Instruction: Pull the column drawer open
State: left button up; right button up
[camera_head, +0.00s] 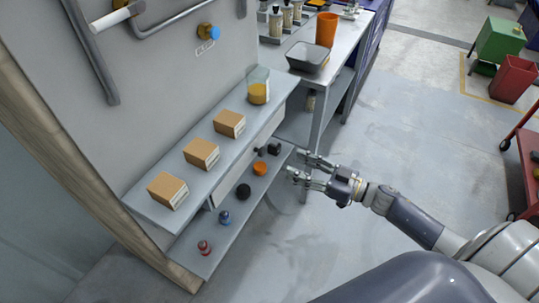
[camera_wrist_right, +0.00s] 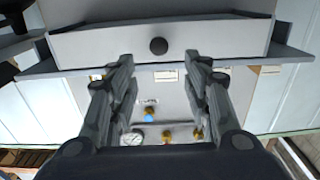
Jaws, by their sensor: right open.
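The column drawer (camera_head: 232,182) is a pale front under the upper shelf, and it looks shut. It also shows in the right wrist view (camera_wrist_right: 100,45), with its round black knob (camera_wrist_right: 158,46) near the top middle. My right gripper (camera_head: 298,168) is open and empty, to the right of the shelves in the head view. In the right wrist view its open fingers (camera_wrist_right: 158,60) point toward the drawer front, with the knob lined up between the fingertips but apart from them. My left gripper is not in view.
The lower shelf (camera_head: 232,217) below the drawer holds several small black, orange, blue and red items. A side table (camera_head: 350,50) stands behind.

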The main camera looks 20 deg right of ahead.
aim_at(264, 152)
jog(key=p+x, duration=0.1)
jog(key=x, duration=0.9)
jog(key=shift+d, duration=0.15)
grip_shut()
